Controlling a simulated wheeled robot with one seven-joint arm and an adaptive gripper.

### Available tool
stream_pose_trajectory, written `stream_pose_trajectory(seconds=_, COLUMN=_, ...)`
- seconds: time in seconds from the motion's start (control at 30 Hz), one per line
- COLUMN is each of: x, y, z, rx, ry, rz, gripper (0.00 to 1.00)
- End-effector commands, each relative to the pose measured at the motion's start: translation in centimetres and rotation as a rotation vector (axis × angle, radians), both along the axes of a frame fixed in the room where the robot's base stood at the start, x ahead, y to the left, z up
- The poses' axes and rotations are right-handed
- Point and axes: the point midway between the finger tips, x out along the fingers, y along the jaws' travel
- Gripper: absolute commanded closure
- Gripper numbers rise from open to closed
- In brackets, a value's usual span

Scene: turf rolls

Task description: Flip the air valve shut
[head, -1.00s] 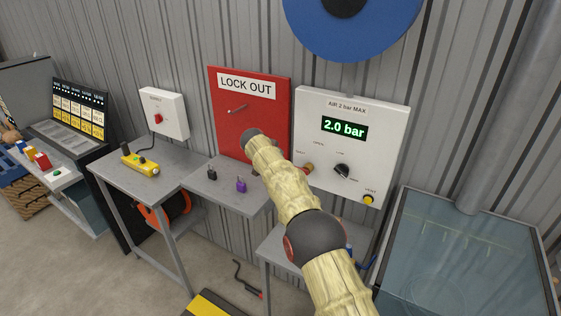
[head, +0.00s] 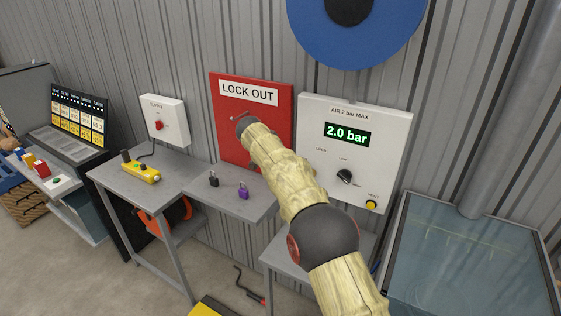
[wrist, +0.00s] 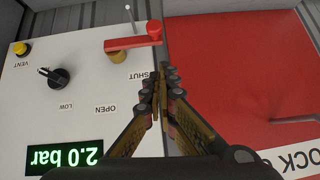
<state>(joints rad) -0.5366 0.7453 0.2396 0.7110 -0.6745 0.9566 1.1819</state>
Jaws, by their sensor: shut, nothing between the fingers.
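The air valve (wrist: 133,43) shows in the wrist view, which is upside down. It has a red lever with a red knob at one end and a brass body on the white air panel (wrist: 65,95). The panel also shows in the head view (head: 385,125). SHUT and OPEN are printed beside the valve. My gripper (wrist: 165,72) is shut and empty, just below the knob end of the lever in the picture. I cannot tell whether it touches the lever. In the head view my arm hides the valve and the gripper.
The panel has a 2.0 bar display (head: 347,134), a black knob (head: 344,177) and a yellow vent button (head: 371,205). The red lock-out board (head: 270,105) stands beside it. Padlocks (head: 243,192) lie on the grey shelf (head: 215,205). A glass-topped tank (head: 460,265) is at the right.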

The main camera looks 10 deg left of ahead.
Motion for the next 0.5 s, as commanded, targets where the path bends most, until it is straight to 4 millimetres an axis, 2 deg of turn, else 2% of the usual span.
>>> stream_pose_trajectory(seconds=0.03, x=-0.8, y=0.4, z=0.9, rx=0.001, ry=-0.002, rz=0.003, gripper=1.00)
stream_pose_trajectory(seconds=0.23, x=-2.6, y=1.1, z=2.8, rx=0.001, ry=0.000, rz=0.001, gripper=1.00)
stream_pose_trajectory(seconds=0.5, x=-3.3, y=1.3, z=3.4, rx=-0.001, ry=0.000, rz=0.001, gripper=1.00)
